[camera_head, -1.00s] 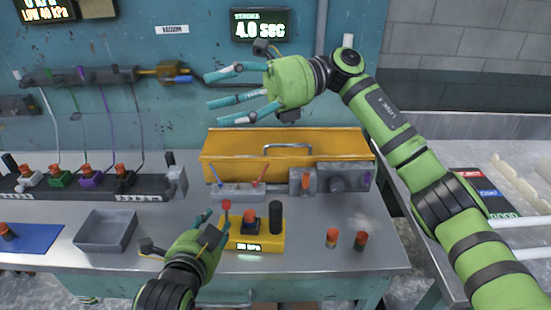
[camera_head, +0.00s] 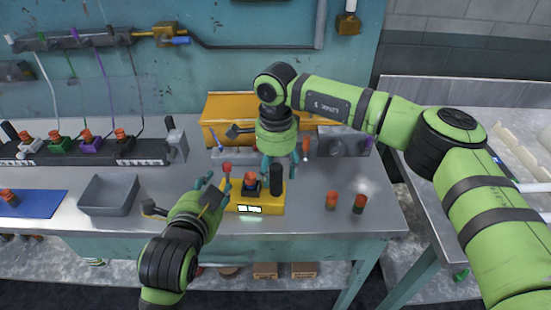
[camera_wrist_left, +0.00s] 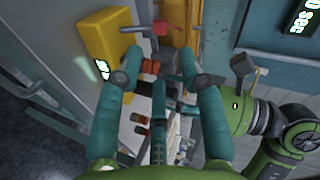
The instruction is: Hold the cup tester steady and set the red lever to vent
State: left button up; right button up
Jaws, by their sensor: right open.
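The yellow cup tester (camera_head: 240,208) stands on the bench with a lit display on its front. My right gripper (camera_head: 280,170) is open, fingers pointing down, over or just behind the tester, partly hiding what lies behind.
A yellow case (camera_head: 222,106) with valves stands behind the tester. Two small orange-topped cups (camera_head: 346,202) stand to the right. An empty grey tray (camera_head: 108,209) and a rack of coloured cups (camera_head: 95,160) are on the left.

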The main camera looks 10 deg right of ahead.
aim_at(276, 180)
jog(key=shift+f, duration=1.8)
grip_shut()
pick_arm(q)
grip_shut()
jog(key=w+a+f+n+g+h, duration=0.1)
jog(key=w+n, duration=0.1)
jog(key=n, duration=0.4)
jog(key=w+a+f+n+g+h, duration=0.1)
jog(key=w+f+n+h, duration=0.1)
jog(key=n, duration=0.5)
jog(key=w+a+f+n+h, duration=0.1)
jog(key=w+n, duration=0.1)
jog(key=n, duration=0.4)
jog(key=shift+a+f+g, duration=0.2)
jog(key=shift+g, duration=0.2)
jog(key=shift+w+a+r+n+h, duration=0.3)
jog(key=shift+a+n, duration=0.3)
jog(key=shift+n, duration=0.95)
jog(key=shift+w+a+r+n+h, duration=0.25)
jog(key=shift+w+a+n, duration=0.3)
jog(key=shift+n, duration=0.95)
jog(key=shift+w+a+r+n+h, duration=0.3)
jog(key=shift+a+n, duration=0.35)
jog(key=shift+n, duration=0.9)
